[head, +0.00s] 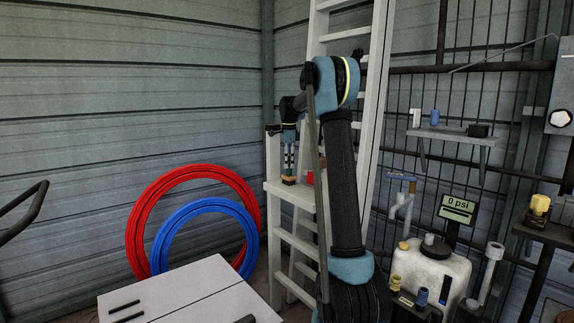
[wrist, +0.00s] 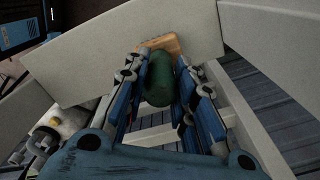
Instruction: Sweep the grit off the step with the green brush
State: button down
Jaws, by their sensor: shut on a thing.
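My gripper (head: 289,160) points down over the white step (head: 278,190) of the stepladder-like stand. In the wrist view my gripper (wrist: 164,76) has its blue fingers on both sides of the green brush (wrist: 159,82) and is shut on it. The brush's tan end (wrist: 165,44) sticks out past the fingertips, against the pale step board (wrist: 125,50). In the head view this tan end (head: 289,180) is at the step's top, touching it or just above; I cannot tell which. I cannot make out any grit.
A small red thing (head: 310,178) is on or beside the step, partly behind my arm. A tall white ladder (head: 378,75) stands behind. Red (head: 137,225) and blue (head: 160,235) hoops lean at the left. A white tank (head: 440,268) stands at the right.

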dwell(0.4)
jog(key=shift+w+a+f, duration=0.1)
jog(key=shift+w+a, duration=0.5)
jog(key=shift+w, duration=0.3)
jog(key=shift+s, duration=0.1)
jog(key=shift+r, duration=0.8)
jog(key=shift+r, duration=2.4)
